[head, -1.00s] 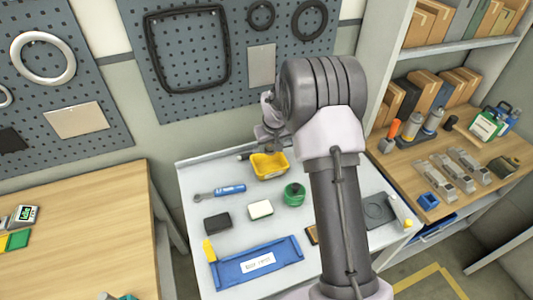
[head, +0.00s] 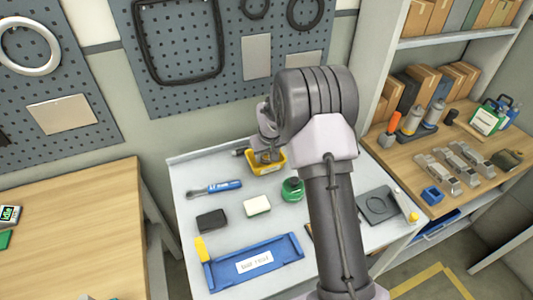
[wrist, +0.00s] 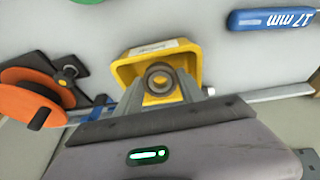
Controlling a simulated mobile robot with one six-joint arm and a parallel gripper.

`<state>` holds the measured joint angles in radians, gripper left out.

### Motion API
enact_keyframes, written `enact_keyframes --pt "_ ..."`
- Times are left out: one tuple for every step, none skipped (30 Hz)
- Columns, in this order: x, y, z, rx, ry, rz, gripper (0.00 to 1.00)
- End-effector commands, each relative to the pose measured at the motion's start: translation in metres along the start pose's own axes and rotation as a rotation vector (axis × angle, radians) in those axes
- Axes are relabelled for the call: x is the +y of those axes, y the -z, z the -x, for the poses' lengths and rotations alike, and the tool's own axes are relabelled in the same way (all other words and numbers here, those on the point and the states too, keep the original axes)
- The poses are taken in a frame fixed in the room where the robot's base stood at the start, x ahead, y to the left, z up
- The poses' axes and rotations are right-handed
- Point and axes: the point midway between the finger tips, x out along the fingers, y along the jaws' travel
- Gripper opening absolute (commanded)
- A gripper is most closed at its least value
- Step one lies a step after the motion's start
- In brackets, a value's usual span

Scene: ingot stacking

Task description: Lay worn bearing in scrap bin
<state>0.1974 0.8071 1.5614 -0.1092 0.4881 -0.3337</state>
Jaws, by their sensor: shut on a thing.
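The worn bearing (wrist: 160,79) is a small dark grey ring. My gripper (head: 268,155) is shut on it, and the ring sits between the two fingertips in the wrist view. The scrap bin appears to be the small yellow tray (head: 267,169) at the back of the grey bench; it also shows in the wrist view (wrist: 126,72). The gripper and bearing are over the bin's opening. I cannot tell whether the bearing touches the bin floor. In the head view the bearing is hidden by my gripper.
On the bench are a blue-handled tool (head: 222,186), a green round container (head: 293,188), a black block (head: 211,221), a white block (head: 257,205) and a blue tray (head: 262,264).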

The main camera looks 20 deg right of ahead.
Motion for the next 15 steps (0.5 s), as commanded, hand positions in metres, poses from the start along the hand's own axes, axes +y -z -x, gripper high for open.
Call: enact_keyframes --pt "0.0001 0.0007 0.0012 0.001 0.0 0.0 0.0" --pt "0.0002 0.0008 0.0014 0.001 0.0 0.0 0.0" --pt "0.0002 0.0009 0.0016 0.001 0.0 0.0 0.0" --pt "0.0002 0.0009 0.0016 0.001 0.0 0.0 0.0" --pt "0.0002 0.0008 0.0016 0.001 0.0 0.0 0.0" --pt "0.0002 0.0008 0.0015 0.001 0.0 0.0 0.0" --pt "0.0001 0.0007 0.0012 0.001 0.0 0.0 0.0" --pt "0.0001 0.0005 0.0008 0.001 0.0 0.0 0.0" --pt "0.0 0.0002 -0.0001 0.001 0.0 0.0 0.0" --pt "0.0 -0.0001 -0.0009 0.001 0.0 0.0 0.0" --pt "-0.0001 -0.0004 -0.0018 0.001 0.0 0.0 0.0" --pt "-0.0001 -0.0009 -0.0031 0.001 0.0 0.0 0.0" --pt "-0.0002 -0.0013 -0.0041 0.001 0.0 0.0 0.0" --pt "-0.0003 -0.0016 -0.005 0.001 0.0 0.0 0.0" --pt "-0.0004 -0.0021 -0.0062 0.001 0.0 0.0 0.0"
